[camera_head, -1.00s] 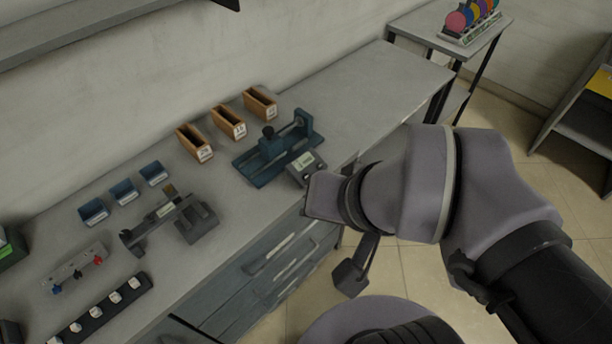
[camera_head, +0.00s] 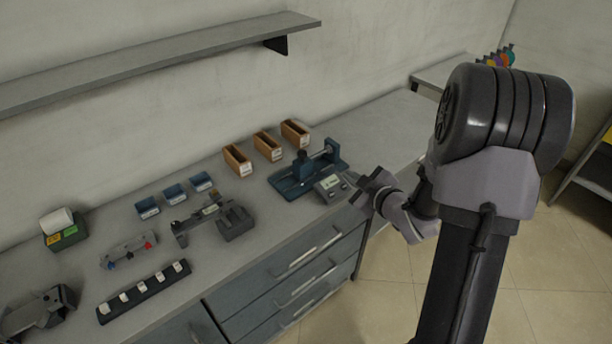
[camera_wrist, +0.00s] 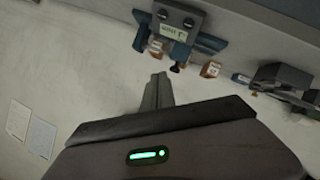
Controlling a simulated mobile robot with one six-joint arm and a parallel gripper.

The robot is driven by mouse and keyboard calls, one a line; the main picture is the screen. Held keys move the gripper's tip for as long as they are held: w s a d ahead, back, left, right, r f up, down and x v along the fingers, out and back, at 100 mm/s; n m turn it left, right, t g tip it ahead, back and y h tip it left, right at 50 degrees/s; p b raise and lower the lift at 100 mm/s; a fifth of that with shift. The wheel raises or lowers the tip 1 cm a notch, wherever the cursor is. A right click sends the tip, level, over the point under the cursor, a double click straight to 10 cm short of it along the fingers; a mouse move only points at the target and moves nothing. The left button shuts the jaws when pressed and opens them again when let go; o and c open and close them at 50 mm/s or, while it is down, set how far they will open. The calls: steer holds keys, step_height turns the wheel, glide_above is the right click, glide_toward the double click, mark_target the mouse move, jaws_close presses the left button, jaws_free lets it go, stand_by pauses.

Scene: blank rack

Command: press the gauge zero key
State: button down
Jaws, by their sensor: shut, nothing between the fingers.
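The gauge is a small grey box (camera_head: 329,187) with a pale display, at the front right of a blue bench fixture (camera_head: 301,180). In the wrist view the gauge box (camera_wrist: 178,18) is at the top, with two round dark keys (camera_wrist: 163,14) beside its pale display (camera_wrist: 173,32). I cannot read which key is zero. My gripper (camera_head: 353,179) is just right of the gauge in the head view, apart from the keys in the wrist view. Its fingers (camera_wrist: 158,78) are together and empty, pointing toward the gauge side.
Three orange bins (camera_head: 268,146) stand behind the fixture. A grey caliper-like tool on a stand (camera_head: 213,221), blue bins (camera_head: 174,194) and a black strip with white pieces (camera_head: 143,292) lie to the left. A shelf (camera_head: 160,62) hangs above.

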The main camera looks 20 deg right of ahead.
mark_target(331, 195)
steer(key=shift+a+f, duration=0.2)
steer(key=shift+f, duration=0.05)
steer(key=shift+w, duration=0.1)
steer(key=w+f+b, duration=0.1)
steer(key=f+b, duration=0.1)
steer(key=w+a+f+b, duration=0.1)
steer(key=f+b, duration=0.1)
steer(key=f, duration=0.1)
steer(key=w+f+b, duration=0.1)
steer(key=f+b, duration=0.1)
steer(key=f, duration=0.1)
steer(key=shift+w+a+f, duration=0.1)
steer(key=shift+w+a, duration=0.05)
steer(key=shift+w, duration=0.05)
stand_by(1.9)
steer(key=shift+w+f+b, duration=0.2)
steer(key=shift+f+b, duration=0.1)
steer(key=shift+b, duration=0.45)
